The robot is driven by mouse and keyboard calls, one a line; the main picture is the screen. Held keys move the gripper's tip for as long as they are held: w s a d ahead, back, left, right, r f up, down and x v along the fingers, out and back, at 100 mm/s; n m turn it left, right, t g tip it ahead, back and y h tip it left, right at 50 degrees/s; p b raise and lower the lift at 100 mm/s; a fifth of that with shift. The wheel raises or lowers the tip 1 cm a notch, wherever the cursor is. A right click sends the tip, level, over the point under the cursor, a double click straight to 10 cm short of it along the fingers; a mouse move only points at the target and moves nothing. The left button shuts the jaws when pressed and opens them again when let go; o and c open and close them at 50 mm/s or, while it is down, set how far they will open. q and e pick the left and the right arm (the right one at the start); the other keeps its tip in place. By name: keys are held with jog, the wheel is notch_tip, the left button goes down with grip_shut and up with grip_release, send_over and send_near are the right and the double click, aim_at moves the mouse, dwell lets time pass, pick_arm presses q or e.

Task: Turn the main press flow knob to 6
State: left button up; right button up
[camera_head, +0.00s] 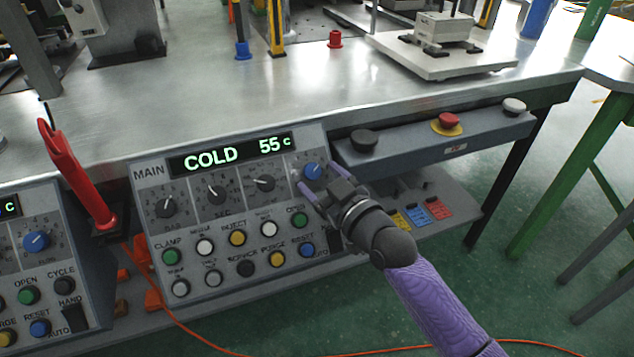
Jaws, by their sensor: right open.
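The main press panel (150,190) faces me under the table edge, with a lit display (230,154) reading COLD 55 c. Its top row has three dark knobs and, at the right end, a blue knob (313,170). The small dial lettering is too blurred to read, so I cannot tell from it which knob is flow or where the blue one points. My right gripper (317,175) is open, with one purple fingertip to the left of the blue knob and one to its right. I cannot tell whether they touch it. My left gripper is out of view.
Coloured buttons sit below the knobs. A red handle (76,172) stands left of the panel. A second panel (75,262) with a blue knob (36,241) is at the lower left. A grey box (480,128) with a red button (448,120) lies to the right.

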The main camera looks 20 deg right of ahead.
jog(key=shift+w+a, duration=0.15)
jog(key=shift+w, duration=0.5)
jog(key=shift+c, duration=0.3)
grip_shut()
jog(key=shift+a+r+m+h+p, duration=0.1)
jog(key=shift+r+m+h+p, duration=0.3)
jog(key=shift+m+p, duration=0.3)
jog(key=shift+f+p, duration=0.1)
jog(key=shift+p, duration=0.25)
jog(key=shift+f+m+t+h, duration=0.25)
jog(key=shift+m+t+h, duration=0.05)
